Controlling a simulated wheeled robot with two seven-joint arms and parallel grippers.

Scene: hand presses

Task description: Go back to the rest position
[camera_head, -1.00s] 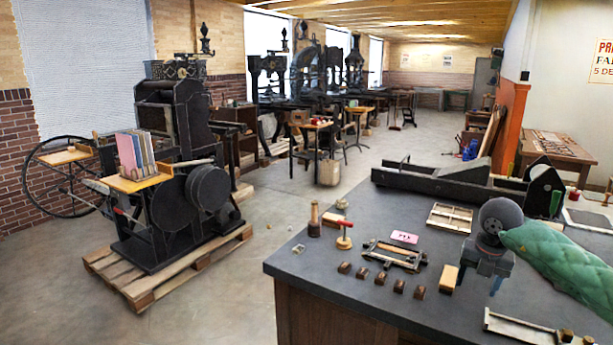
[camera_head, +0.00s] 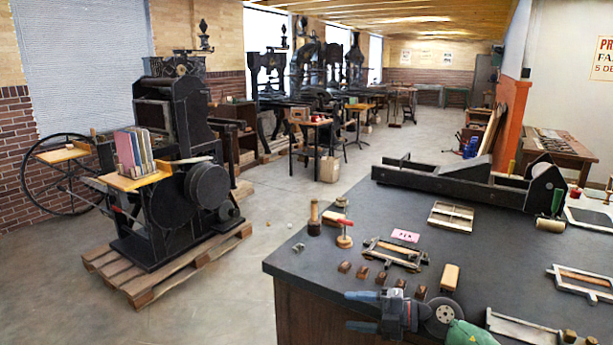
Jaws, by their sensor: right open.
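My right gripper (camera_head: 352,312) is at the bottom of the head view, its two blue-tipped fingers pointing left. The fingers are apart with nothing between them. It overlaps the front edge of the dark-topped table (camera_head: 330,258); its height above the top is hard to tell. The green-sleeved part of my right arm (camera_head: 468,334) shows behind it at the bottom edge. My left gripper is not in view.
Several small brown blocks (camera_head: 344,267), a metal frame (camera_head: 395,254), a red-handled tool (camera_head: 345,235) and a pink card (camera_head: 405,236) lie on the table near the gripper. A long black press bed (camera_head: 455,183) stands behind. Left of the table is open floor (camera_head: 235,290).

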